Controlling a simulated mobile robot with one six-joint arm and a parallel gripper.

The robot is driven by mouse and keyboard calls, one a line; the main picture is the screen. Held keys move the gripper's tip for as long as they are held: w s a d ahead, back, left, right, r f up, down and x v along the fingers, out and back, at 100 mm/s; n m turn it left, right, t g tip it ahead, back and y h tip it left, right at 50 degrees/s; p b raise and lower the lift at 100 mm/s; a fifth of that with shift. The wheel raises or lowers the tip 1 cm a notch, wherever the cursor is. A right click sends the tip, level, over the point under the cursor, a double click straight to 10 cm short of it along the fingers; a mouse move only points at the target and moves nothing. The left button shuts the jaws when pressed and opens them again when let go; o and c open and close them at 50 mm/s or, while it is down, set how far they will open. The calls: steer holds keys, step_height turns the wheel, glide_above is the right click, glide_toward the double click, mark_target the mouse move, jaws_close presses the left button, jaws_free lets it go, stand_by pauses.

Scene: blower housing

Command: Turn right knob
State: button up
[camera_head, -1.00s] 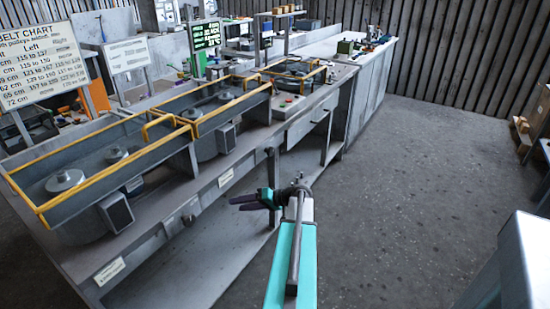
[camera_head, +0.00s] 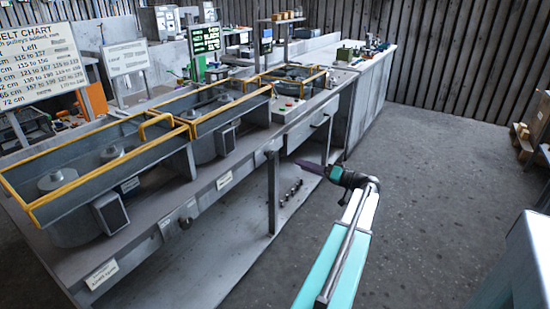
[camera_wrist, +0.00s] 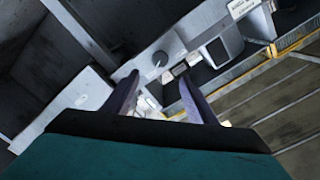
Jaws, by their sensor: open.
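A round grey knob (camera_wrist: 160,59) with a light pointer mark sits on a pale panel in the wrist view, beyond the fingertips. In the head view, a dark knob (camera_head: 185,222) is on the front of the long bench, and another dark knob-like part (camera_head: 270,154) is farther right along it. I cannot tell which of these the wrist view shows. My gripper (camera_head: 305,164) is in front of the bench's right part, apart from it. In the wrist view, my gripper (camera_wrist: 160,92) has its two dark fingers spread, with nothing held between them.
The grey bench (camera_head: 150,200) carries open bays with yellow rails (camera_head: 85,178). The floor (camera_head: 430,190) to the right is clear. A pale cabinet (camera_head: 520,260) stands at lower right.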

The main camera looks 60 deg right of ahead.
mark_target(272, 155)
steer(key=w+p, duration=0.1)
steer(key=w, duration=1.3)
steer(key=shift+p, duration=0.35)
steer(key=c, duration=1.1)
steer(key=shift+o, duration=0.2)
steer(key=shift+m, duration=0.3)
steer(key=shift+f+m+b, duration=0.1)
steer(key=shift+m+b, duration=0.35)
steer(key=shift+m, duration=2.95)
